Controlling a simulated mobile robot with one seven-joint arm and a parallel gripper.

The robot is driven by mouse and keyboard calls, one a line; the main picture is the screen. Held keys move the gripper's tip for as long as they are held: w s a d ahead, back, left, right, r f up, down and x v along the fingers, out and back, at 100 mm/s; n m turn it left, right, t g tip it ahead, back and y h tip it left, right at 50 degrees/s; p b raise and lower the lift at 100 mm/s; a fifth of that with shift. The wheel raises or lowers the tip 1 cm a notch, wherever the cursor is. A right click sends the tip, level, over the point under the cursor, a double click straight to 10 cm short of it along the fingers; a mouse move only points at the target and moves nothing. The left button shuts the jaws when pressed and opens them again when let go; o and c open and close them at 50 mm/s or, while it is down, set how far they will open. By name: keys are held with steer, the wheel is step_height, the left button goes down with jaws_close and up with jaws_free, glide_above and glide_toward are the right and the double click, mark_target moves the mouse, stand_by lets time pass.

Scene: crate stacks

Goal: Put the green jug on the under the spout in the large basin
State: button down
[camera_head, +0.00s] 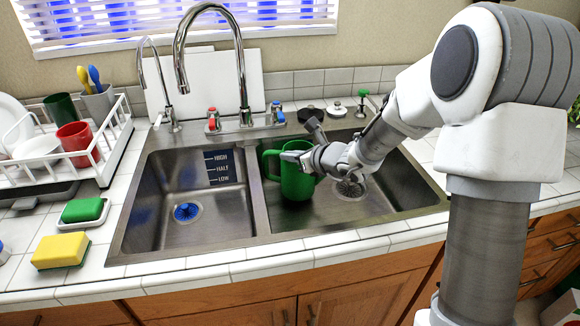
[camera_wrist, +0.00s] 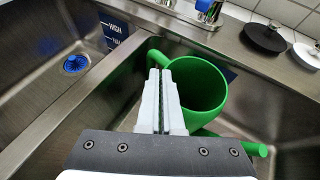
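The green jug (camera_head: 297,180) stands about upright in the right, larger basin (camera_head: 400,190), near the divider, with its handle to the left. It also shows in the wrist view (camera_wrist: 205,88), open end toward the camera. My gripper (camera_head: 290,155) is at the jug's upper part, near the handle. In the wrist view its fingers (camera_wrist: 160,75) are close together at the jug's left rim, and seem shut on it; the exact contact is hidden. The tall faucet's spout (camera_head: 182,88) hangs over the left basin (camera_head: 150,215).
A dish rack (camera_head: 108,165) with cups stands on the left. A yellow sponge (camera_head: 60,250) and a green one (camera_head: 83,210) lie on the counter. The divider (camera_head: 258,205) separates the basins. The right basin's right side is clear.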

steer(key=shift+f, duration=1.1)
steer(key=shift+f+b, duration=0.15)
steer(key=shift+b, duration=0.15)
steer(key=c, duration=1.1)
jaws_free()
